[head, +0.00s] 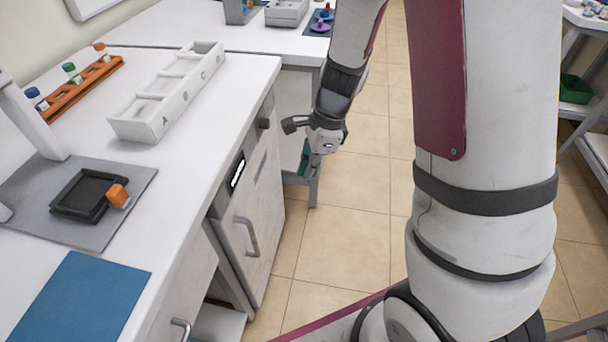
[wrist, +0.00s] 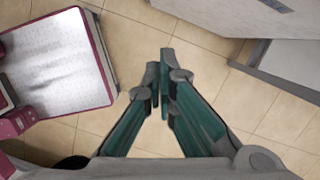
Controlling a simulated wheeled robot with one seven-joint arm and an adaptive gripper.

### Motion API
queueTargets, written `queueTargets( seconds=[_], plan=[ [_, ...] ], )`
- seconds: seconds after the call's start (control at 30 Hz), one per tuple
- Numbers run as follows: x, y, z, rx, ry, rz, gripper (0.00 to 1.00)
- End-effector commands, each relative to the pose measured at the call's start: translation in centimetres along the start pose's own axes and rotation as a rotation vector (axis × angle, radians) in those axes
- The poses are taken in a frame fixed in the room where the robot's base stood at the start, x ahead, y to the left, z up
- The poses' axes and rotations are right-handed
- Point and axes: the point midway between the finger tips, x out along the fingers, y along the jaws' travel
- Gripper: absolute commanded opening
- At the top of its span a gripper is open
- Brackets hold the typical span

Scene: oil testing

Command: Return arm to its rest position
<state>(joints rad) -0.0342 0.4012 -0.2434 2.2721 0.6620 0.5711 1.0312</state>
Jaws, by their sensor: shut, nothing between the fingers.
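My gripper (wrist: 160,72) shows in the wrist view with its two green fingers together at the tips and nothing between them. It points down over the bare tiled floor. In the head view my gripper (head: 303,160) hangs beside the front of the white workbench, below the level of its top, and is partly hidden by the wrist. My arm (head: 492,100) is bent and fills the right middle of the head view.
The white workbench (head: 215,128) on the left bears a white compartment box (head: 150,124), an orange vial rack (head: 85,88), a black tray (head: 85,194) and a blue mat (head: 85,298). A green bin (head: 575,89) stands at the right. Tiled floor (head: 355,190) lies clear between.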

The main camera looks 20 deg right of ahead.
Motion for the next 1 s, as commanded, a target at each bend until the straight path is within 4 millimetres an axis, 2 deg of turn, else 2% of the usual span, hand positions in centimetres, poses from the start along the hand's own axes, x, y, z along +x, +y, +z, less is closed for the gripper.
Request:
queueTargets(
  seconds=[0.27,0.37,0.47,0.7,1.0],
  plan=[
    [-0.7,0.1,0.1,-0.008,-0.002,-0.002,0.00],
    [-2.2,0.5,0.8,-0.065,-0.010,-0.012,0.00],
    [-5.2,1.6,2.0,-0.196,-0.023,-0.032,0.00],
    [-14.3,6.5,4.9,-0.656,-0.013,-0.095,0.00],
    [-23.3,14.1,5.6,-1.219,0.116,-0.151,0.00]
  ],
)
